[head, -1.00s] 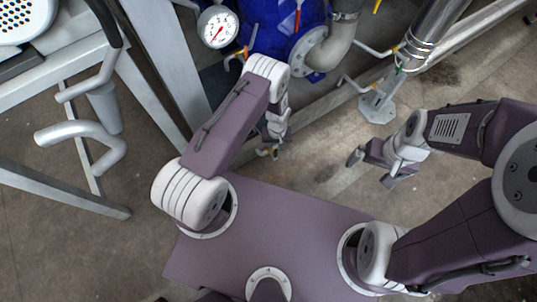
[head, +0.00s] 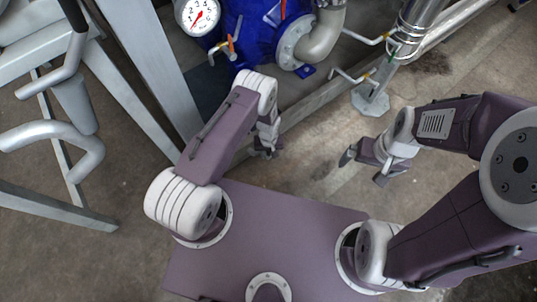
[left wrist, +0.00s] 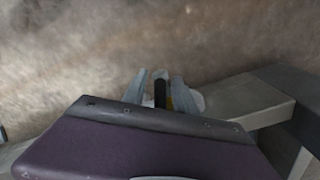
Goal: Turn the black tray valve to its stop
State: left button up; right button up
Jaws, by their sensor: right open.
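My left gripper (head: 265,150) hangs low beyond my base in the head view, mostly hidden by its own arm. In the left wrist view its two grey fingers (left wrist: 160,90) stand apart. A narrow black bar (left wrist: 160,94) shows between them, with a bit of orange-yellow beside it. I cannot tell whether this bar is the black tray valve's handle, nor whether a finger touches it. My right gripper (head: 364,168) is open and empty above the floor. No black valve can be made out clearly in the head view.
Blue machinery (head: 257,35) with a gauge (head: 198,14) and a grey pipe (head: 322,40) stands at the top. A grey metal frame (head: 120,90) with bent pipes is at the left. A pole foot (head: 371,101) stands right of centre. Bare floor lies near my right gripper.

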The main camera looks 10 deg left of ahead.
pick_arm(q)
grip_shut()
dwell(1.2)
